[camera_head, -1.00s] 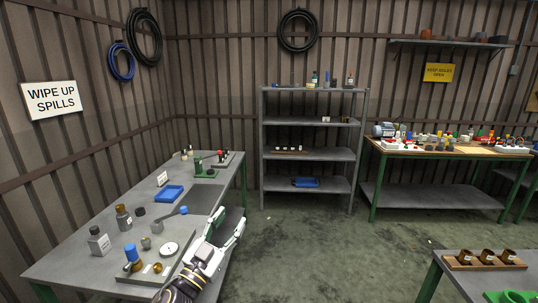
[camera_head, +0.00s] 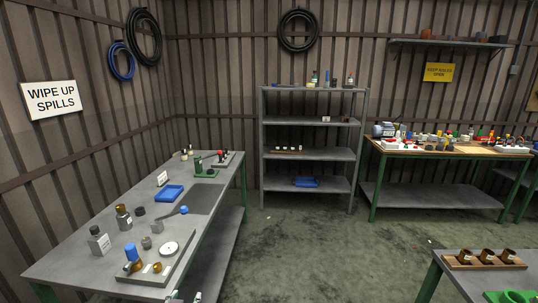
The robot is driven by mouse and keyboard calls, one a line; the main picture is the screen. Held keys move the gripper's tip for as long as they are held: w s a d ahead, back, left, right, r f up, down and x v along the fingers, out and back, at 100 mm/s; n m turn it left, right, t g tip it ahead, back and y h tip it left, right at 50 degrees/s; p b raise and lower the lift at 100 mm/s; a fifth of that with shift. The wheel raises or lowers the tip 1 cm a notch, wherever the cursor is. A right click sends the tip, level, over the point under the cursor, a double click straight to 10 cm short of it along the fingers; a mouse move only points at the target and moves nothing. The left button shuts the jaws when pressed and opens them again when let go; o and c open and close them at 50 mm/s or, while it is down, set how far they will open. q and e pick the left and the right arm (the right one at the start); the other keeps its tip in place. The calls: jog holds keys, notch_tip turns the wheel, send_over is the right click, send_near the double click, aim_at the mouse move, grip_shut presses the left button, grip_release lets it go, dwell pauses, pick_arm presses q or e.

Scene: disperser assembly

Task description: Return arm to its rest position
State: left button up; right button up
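Only small bits of one of my arms, likely the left gripper (camera_head: 185,297), show at the bottom edge, in front of the left table (camera_head: 75,262). Too little of it shows to tell whether it is open or shut. It is apart from the objects on the table. My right gripper is not in view.
Beside the tray stand a grey bottle (camera_head: 99,241) and a dark bottle (camera_head: 124,217). A shelf rack (camera_head: 312,154) and a cluttered workbench (camera_head: 440,152) stand behind. The floor (camera_head: 330,240) between the tables is clear.

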pick_arm(q)
jog(key=s+d+f+m+g+h, duration=0.1)
jog(key=s+f+g, duration=0.35)
jog(key=s, duration=0.35)
jog(key=s+f+m+g+h, duration=0.1)
jog(key=s+f+g, duration=0.35)
jog(key=s, duration=0.45)
notch_tip(320, 180, down, 33)
jog(key=s, duration=0.2)
jog(key=s+a+f, duration=0.2)
jog(key=s+f, duration=0.8)
jog(key=s, duration=0.1)
jog(key=s+a+f+g, duration=0.1)
jog(key=s+a+f, duration=0.1)
jog(key=s+f, duration=0.8)
jog(key=shift+s+y, duration=0.3)
jog(key=shift+s, duration=0.45)
